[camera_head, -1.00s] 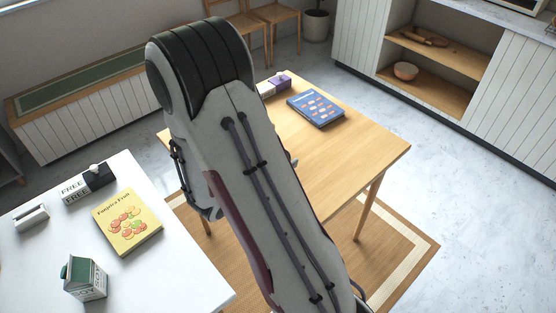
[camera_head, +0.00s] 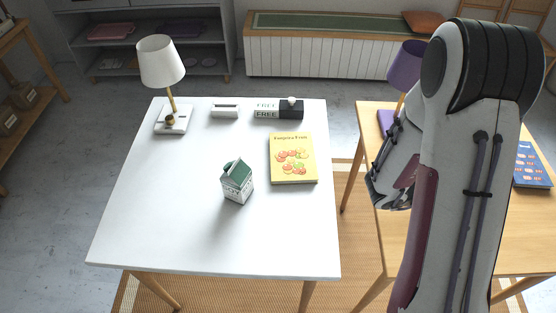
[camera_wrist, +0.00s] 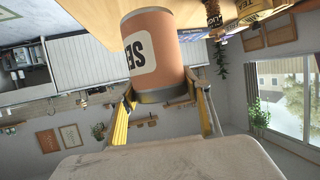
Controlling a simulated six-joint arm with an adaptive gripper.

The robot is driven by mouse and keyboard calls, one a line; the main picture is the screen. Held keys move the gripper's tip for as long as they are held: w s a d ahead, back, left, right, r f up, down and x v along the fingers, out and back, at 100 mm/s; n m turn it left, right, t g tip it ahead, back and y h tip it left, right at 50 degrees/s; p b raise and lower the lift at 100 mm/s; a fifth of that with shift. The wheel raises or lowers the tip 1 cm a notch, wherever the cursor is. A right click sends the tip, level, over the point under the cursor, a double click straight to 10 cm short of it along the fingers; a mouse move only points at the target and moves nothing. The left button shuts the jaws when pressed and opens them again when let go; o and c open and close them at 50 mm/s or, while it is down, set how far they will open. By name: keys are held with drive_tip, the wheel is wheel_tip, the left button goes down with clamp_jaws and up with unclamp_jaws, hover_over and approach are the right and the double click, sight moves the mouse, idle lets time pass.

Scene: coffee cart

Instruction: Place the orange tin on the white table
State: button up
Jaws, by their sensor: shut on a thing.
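The orange tin (camera_wrist: 147,30), with a pale label and dark letters, fills the upper middle of the wrist view. My gripper (camera_wrist: 161,88) is shut on it, with one yellow-edged finger on each side of its dark-rimmed end. In the head view the tin and fingers cannot be made out; my arm covers the right side, over the wooden table. The white table (camera_head: 200,243) stands in the middle of the head view, left of my arm.
On the white table are a lamp (camera_head: 162,62), a small white holder (camera_head: 225,111), a black-and-white FREE block (camera_head: 266,113), a yellow book (camera_head: 292,168) and a green-topped carton (camera_head: 237,184). Its front and left are bare. A wooden table (camera_head: 382,235) stands to the right.

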drive_tip(key=w+a+r+n+t+y, duration=0.2)
drive_tip(key=w+a+n+t+y, duration=0.8)
drive_tip(key=w, duration=0.6)
drive_tip(key=a+n+y, duration=0.7)
drive_tip(key=a+n, duration=0.1)
drive_tip(key=a, duration=0.9)
drive_tip(key=s+a+f+n+g+y, duration=0.1)
drive_tip(key=s+a+n+g+y, duration=0.8)
drive_tip(key=s+a, duration=0.7)
drive_tip(key=shift+a+f+n, duration=0.4)
drive_tip(key=shift+n, duration=0.7)
drive_tip(key=shift+f, duration=0.1)
drive_tip(key=shift+f, duration=2.85)
